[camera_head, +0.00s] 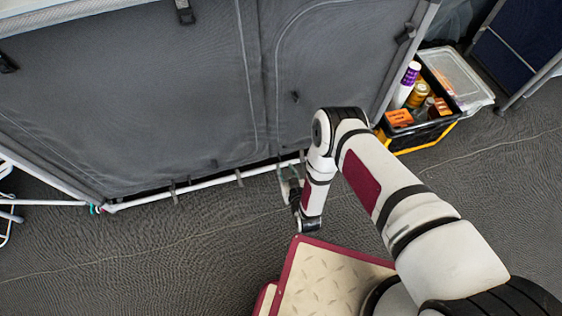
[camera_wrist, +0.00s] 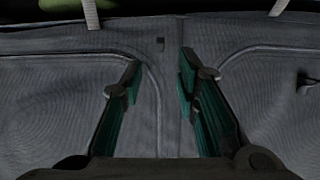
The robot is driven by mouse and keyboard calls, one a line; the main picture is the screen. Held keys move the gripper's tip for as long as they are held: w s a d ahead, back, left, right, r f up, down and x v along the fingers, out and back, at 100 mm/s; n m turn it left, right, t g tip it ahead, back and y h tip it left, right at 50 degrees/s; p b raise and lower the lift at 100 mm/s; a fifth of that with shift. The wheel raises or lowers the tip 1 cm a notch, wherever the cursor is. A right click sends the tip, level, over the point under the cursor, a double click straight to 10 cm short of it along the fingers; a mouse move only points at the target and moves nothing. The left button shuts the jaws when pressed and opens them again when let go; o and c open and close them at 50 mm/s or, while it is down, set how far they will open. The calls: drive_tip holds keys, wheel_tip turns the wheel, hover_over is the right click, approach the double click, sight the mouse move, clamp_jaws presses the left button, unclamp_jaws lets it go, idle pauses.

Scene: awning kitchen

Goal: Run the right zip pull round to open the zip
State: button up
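The grey fabric cupboard front (camera_head: 130,90) has curved zip lines around its door panels. A small dark tab, which looks like a zip pull (camera_head: 295,97), hangs on the right panel in the head view. In the wrist view, a dark pull-like piece (camera_wrist: 308,80) shows at the right edge, outside my fingers; I cannot tell if it is the same one. My gripper (camera_wrist: 160,72) is open, with green-padded fingers apart and only fabric and a curved zip line behind the gap. In the head view my gripper (camera_head: 291,188) is low by the cupboard's bottom rail, partly hidden by my arm.
A white bottom rail (camera_head: 215,182) with straps runs along the cupboard's lower edge. The dark floor (camera_head: 150,250) in front is largely clear.

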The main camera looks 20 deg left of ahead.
sight(280, 156)
drive_tip(key=b+x, duration=0.2)
drive_tip(key=x, duration=0.5)
drive_tip(key=shift+b, duration=0.4)
drive_tip(key=shift+c, duration=0.5)
clamp_jaws()
